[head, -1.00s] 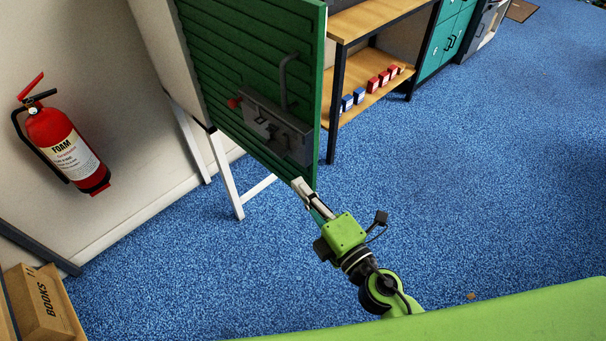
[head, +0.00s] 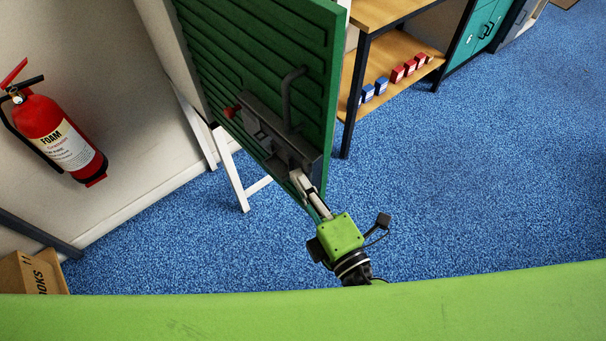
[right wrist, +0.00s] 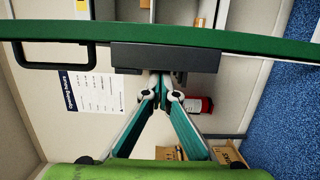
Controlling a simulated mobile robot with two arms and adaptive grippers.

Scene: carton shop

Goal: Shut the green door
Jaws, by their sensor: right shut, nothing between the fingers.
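The green door (head: 252,45) stands open in the head view, with ribbed panels, a bar handle (head: 288,98) and a dark grey lock box (head: 268,130). My right gripper (head: 297,178) is shut and empty, at the lower end of the lock box. In the right wrist view the door (right wrist: 225,40) shows as a narrow green edge across the top. The lock box (right wrist: 165,57) is just above the shut fingertips (right wrist: 160,82), and the handle (right wrist: 55,55) is to the left. I cannot tell whether the fingertips touch the door. My left gripper is out of view.
A red fire extinguisher (head: 60,135) hangs on the pale wall at left. A white-legged stand (head: 232,175) is beside the door. A wooden shelf unit (head: 395,85) with small blue and red boxes stands behind it. A books carton (head: 30,275) is at lower left. Blue floor at right is clear.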

